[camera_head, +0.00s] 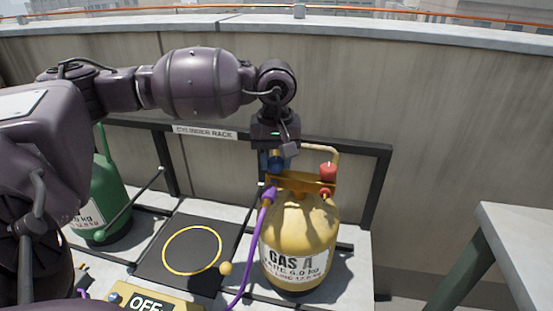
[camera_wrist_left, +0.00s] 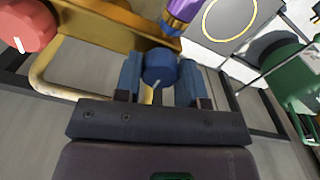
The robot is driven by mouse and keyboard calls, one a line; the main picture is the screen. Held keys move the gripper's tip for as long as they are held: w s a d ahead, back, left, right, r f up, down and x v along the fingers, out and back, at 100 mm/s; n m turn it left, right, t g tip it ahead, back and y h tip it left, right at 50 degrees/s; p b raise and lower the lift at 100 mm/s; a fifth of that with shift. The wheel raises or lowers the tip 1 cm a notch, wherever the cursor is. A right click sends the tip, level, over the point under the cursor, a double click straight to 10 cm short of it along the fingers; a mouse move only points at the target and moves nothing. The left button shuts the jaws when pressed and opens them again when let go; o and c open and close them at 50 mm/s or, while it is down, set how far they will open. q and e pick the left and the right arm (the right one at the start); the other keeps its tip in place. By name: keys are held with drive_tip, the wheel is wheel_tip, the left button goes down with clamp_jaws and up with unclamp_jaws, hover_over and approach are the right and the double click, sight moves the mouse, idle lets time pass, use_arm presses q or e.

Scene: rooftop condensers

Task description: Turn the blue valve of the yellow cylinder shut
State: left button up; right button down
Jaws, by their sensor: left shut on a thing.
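The yellow cylinder (camera_head: 298,245), labelled GAS A, stands upright in the rack, with a gold valve block (camera_head: 300,181) on top. My left gripper (camera_head: 276,160) comes down from above onto the left part of this block. In the left wrist view the blue valve (camera_wrist_left: 159,68) sits between the two fingers of my left gripper (camera_wrist_left: 160,80), which is shut on it. A pale line shows on the knob's face. In the head view the blue valve is mostly hidden by the gripper. My right gripper is not in view.
A red knob (camera_head: 328,172) sits right of the blue valve, also in the left wrist view (camera_wrist_left: 26,26). A purple hose (camera_head: 250,245) joins the block's left side. A green cylinder (camera_head: 104,195) stands left. The black plate (camera_head: 160,262) is empty. A table (camera_head: 515,235) stands right.

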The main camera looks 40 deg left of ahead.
sight(275, 160)
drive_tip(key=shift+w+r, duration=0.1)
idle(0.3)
use_arm(q)
drive_tip(key=o, duration=0.9)
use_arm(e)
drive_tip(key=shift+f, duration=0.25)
use_arm(q)
drive_tip(key=shift+o, duration=0.2)
wheel_tip(275, 160, up, 11)
drive_tip(key=p, duration=0.1)
drive_tip(key=shift+p, duration=0.4)
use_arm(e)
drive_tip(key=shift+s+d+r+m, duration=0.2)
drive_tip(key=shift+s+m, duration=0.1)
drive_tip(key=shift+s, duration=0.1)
use_arm(q)
drive_tip(key=shift+f, duration=0.15)
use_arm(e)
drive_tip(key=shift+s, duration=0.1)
